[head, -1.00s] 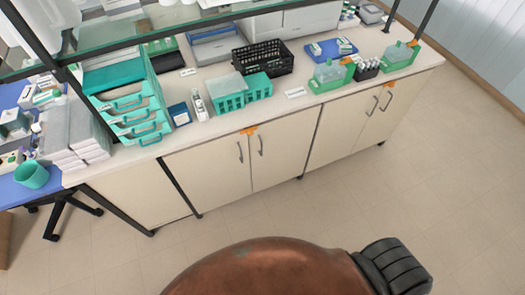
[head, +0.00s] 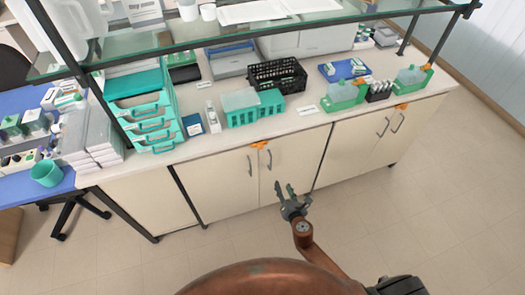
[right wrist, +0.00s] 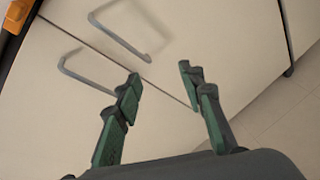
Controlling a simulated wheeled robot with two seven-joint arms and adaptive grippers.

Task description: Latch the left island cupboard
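The left island cupboard (head: 228,184) has two cream doors, both looking closed, each with a grey bar handle. An orange latch (head: 260,145) sits at the top where the doors meet; whether it is fastened is too small to tell. In the right wrist view, an orange part (right wrist: 16,16) shows at the top left corner, cut off by the frame. My right gripper (head: 285,188) is open and empty, in front of the right door, below the handles. In the right wrist view its fingers (right wrist: 160,76) stand apart, with both handles beyond them. My left gripper is out of view.
The counter above carries teal drawers (head: 150,120), a teal rack (head: 252,110), a black basket (head: 277,76) and green-based bottles. A second cupboard (head: 352,150) with its own orange latch (head: 402,106) is to the right. The floor in front is clear.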

